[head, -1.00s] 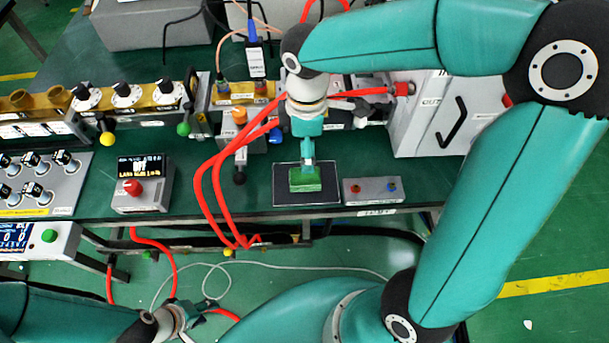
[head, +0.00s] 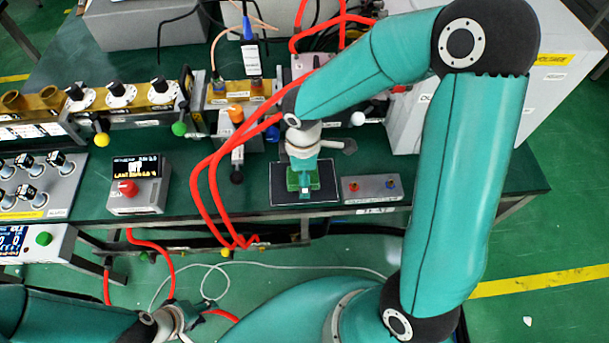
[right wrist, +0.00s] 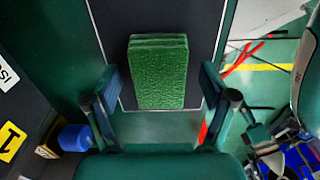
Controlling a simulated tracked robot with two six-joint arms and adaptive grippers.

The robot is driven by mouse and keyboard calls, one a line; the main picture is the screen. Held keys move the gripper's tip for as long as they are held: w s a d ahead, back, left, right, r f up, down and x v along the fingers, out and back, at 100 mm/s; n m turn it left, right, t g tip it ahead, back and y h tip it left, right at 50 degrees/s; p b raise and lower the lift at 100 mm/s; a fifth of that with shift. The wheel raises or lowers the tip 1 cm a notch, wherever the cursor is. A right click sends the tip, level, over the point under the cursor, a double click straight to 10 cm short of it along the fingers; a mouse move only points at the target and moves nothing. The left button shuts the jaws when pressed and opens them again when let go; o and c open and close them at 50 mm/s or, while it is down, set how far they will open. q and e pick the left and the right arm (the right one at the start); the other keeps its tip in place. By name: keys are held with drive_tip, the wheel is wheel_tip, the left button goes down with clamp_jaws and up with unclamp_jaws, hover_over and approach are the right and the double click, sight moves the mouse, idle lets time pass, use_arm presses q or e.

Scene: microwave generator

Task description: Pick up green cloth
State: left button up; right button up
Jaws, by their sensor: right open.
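The green cloth (head: 297,181) is a small folded block lying on a dark mat (head: 328,168) at the front of the green table in the head view. In the right wrist view the cloth (right wrist: 158,72) lies ahead, between the lines of the two fingers. My right gripper (head: 304,185) is right over the cloth and points down, hiding part of it. In the right wrist view this gripper (right wrist: 162,95) is open, a finger on each side, with gaps to the cloth. My left gripper (head: 190,315) is low at the bottom left, away from the table; its jaws are unclear.
A grey box with red and blue buttons (head: 371,188) sits just right of the mat. Red hoses (head: 205,195) loop down left of the mat. A display box with a red knob (head: 138,183) stands further left. A row of valves (head: 120,95) runs behind.

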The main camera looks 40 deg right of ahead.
drive_tip(key=c, duration=0.9)
drive_tip(key=shift+r, duration=0.15)
drive_tip(key=shift+c, duration=0.2)
wheel_tip(320, 180, up, 20)
drive_tip(key=p, duration=0.2)
